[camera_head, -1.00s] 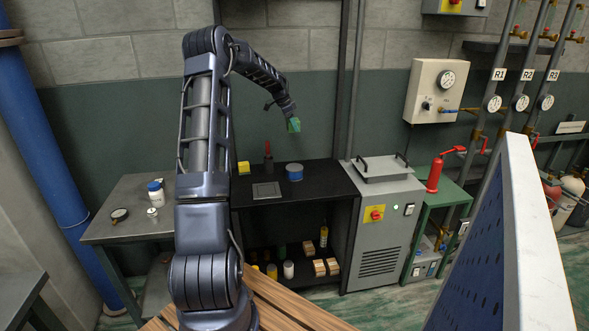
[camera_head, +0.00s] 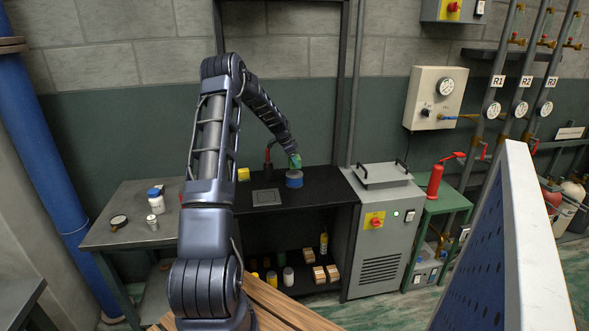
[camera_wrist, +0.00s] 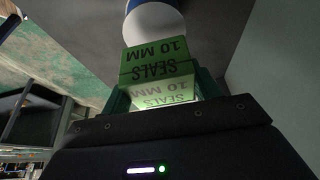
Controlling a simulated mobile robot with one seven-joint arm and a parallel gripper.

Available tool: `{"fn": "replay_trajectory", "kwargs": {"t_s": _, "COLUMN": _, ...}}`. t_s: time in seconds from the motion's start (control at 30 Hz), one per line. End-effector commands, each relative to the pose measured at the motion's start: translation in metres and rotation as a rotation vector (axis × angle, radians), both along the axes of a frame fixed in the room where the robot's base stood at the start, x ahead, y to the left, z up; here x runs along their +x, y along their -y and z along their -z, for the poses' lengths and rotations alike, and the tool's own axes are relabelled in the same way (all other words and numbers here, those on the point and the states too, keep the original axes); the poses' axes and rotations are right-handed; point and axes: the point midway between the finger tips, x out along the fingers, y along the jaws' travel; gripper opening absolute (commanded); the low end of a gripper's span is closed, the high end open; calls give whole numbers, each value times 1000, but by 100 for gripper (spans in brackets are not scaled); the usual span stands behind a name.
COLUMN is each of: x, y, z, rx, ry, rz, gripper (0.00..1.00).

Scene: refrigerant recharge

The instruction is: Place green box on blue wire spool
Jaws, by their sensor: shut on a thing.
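The green box (camera_head: 295,161) is held at the end of my arm, just above the blue wire spool (camera_head: 294,180) on the black bench. In the wrist view the green box (camera_wrist: 158,72) shows its "SEALS 10 MM" lettering between the fingers. My gripper (camera_head: 293,155) is shut on it; it also shows in the wrist view (camera_wrist: 160,100). Beyond the box in the wrist view lies the spool's pale round face with a blue edge (camera_wrist: 152,22). Whether the box touches the spool cannot be told.
The bench front is clear.

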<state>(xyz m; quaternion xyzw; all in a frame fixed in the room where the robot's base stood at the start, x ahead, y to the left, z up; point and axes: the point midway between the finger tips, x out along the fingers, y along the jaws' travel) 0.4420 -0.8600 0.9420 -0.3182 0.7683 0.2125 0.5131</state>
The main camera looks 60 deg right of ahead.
Motion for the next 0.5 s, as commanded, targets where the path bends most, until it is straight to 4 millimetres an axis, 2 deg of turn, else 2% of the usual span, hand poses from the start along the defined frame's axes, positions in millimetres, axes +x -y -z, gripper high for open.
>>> {"fn": "replay_trajectory", "kwargs": {"t_s": 0.17, "x": 0, "y": 0, "z": 13, "rx": 2, "ry": 0, "rz": -1, "gripper": 39}}
{"fn": "replay_trajectory", "kwargs": {"t_s": 0.33, "x": 0, "y": 0, "z": 37, "rx": 1, "ry": -1, "rz": -1, "gripper": 39}}
{"fn": "replay_trajectory", "kwargs": {"t_s": 0.5, "x": 0, "y": 0, "z": 42, "rx": -1, "ry": 1, "rz": 0, "gripper": 39}}
